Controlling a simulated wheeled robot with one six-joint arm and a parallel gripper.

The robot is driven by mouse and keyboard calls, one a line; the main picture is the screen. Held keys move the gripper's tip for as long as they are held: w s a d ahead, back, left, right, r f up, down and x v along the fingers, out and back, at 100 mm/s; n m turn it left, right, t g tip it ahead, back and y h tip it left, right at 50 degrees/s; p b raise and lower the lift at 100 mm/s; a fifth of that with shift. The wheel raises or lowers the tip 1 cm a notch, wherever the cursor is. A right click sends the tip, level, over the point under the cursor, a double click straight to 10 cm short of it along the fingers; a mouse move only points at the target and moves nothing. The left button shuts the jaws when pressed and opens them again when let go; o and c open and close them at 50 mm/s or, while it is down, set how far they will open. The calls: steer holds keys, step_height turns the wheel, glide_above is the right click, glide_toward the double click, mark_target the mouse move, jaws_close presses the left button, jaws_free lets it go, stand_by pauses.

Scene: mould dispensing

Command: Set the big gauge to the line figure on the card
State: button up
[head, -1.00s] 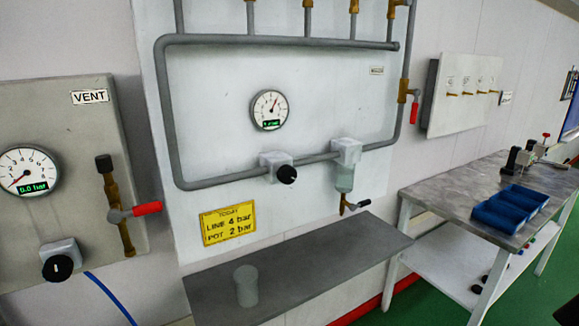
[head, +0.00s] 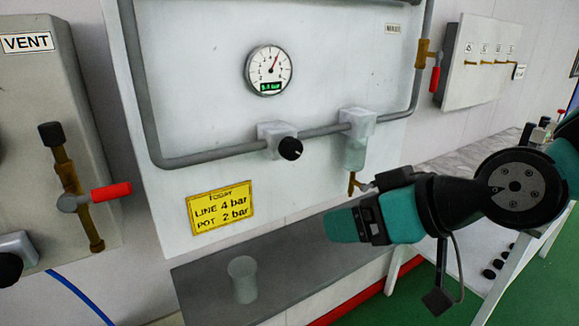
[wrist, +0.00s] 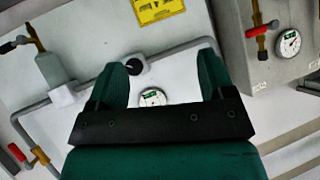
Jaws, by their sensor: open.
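A yellow card (head: 220,207) on the white panel reads LINE 4 bar, POT 2 bar; it also shows in the wrist view (wrist: 158,10). Above it is a round white gauge (head: 269,70); its needle points up and slightly right, and its green readout is too blurred to read surely. It shows between my fingers in the wrist view (wrist: 152,97). A black knob (head: 290,148) on a pale block sits on the pipe below the gauge, and near my left finger in the wrist view (wrist: 133,66). My gripper (head: 342,226) is open and empty, right of the card, apart from the knob.
A clear bowl (head: 354,156) with a brass drain hangs near my gripper. The VENT panel (head: 60,110) with a red-handled valve (head: 110,191) is at left. A grey shelf (head: 205,285) below holds a translucent cup (head: 243,280). Another red lever (head: 434,80) is at right.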

steer(key=w+m+t+y+b, duration=0.1)
steer(key=w+t+b, duration=0.3)
steer(key=w+t, duration=0.35)
steer(key=p, duration=1)
glide_toward(294, 150)
steer(key=shift+t, duration=0.35)
steer(key=x, duration=0.8)
steer(key=shift+w+a+f, duration=0.15)
steer(key=shift+w+a, duration=0.15)
steer(key=shift+x, duration=0.8)
steer(key=shift+f, duration=0.15)
steer(key=shift+c, duration=0.4)
